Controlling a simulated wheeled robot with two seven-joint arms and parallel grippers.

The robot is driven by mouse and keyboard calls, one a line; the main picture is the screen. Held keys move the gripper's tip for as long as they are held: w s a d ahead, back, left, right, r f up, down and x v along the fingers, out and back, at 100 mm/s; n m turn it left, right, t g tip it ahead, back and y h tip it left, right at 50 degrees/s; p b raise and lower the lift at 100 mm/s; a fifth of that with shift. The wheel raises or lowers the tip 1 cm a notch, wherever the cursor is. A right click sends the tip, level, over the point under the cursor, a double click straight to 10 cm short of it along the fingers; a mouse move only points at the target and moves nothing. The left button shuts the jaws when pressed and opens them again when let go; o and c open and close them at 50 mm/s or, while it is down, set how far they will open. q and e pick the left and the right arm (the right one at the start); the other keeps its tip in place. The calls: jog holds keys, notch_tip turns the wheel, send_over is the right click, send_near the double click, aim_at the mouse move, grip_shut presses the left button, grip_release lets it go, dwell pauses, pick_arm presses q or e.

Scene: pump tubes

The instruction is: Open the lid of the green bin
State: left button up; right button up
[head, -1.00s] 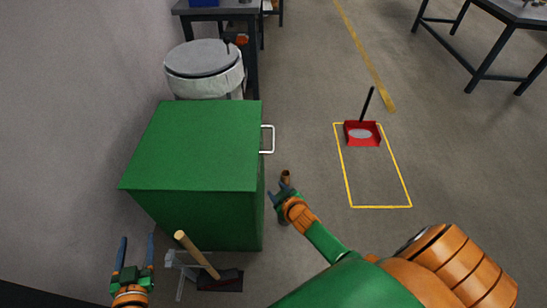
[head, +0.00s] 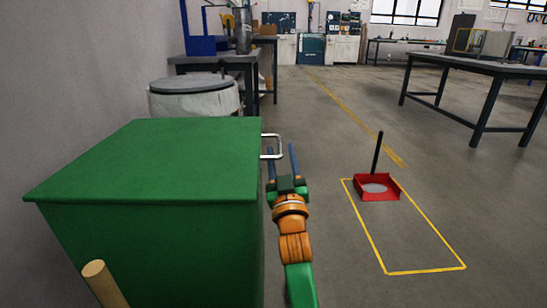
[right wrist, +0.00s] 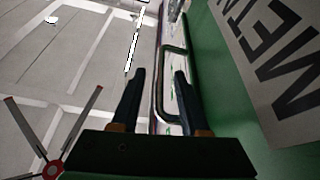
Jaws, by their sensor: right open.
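The green bin (head: 150,160) stands at the left in the head view, with its flat lid down. A pale looped handle (head: 279,155) sticks out from the lid's right edge. My right gripper (head: 282,150) is open at the handle, with its fingers pointing forward. In the right wrist view, the handle (right wrist: 158,85) appears between the two open fingers (right wrist: 159,75), beside the bin's green side (right wrist: 230,95). No closed grip on it shows. I cannot tell whether a finger touches it. My left gripper is out of view.
A white drum (head: 195,98) stands behind the bin by the wall. A wooden handle (head: 103,283) rises in front of the bin. A red dustpan (head: 377,188) lies within a yellow floor outline.

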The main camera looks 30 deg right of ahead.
aim_at(280, 142)
jog(key=shift+b+x, duration=0.35)
jog(key=shift+x, duration=1.35)
jog(key=shift+f, duration=0.1)
grip_shut()
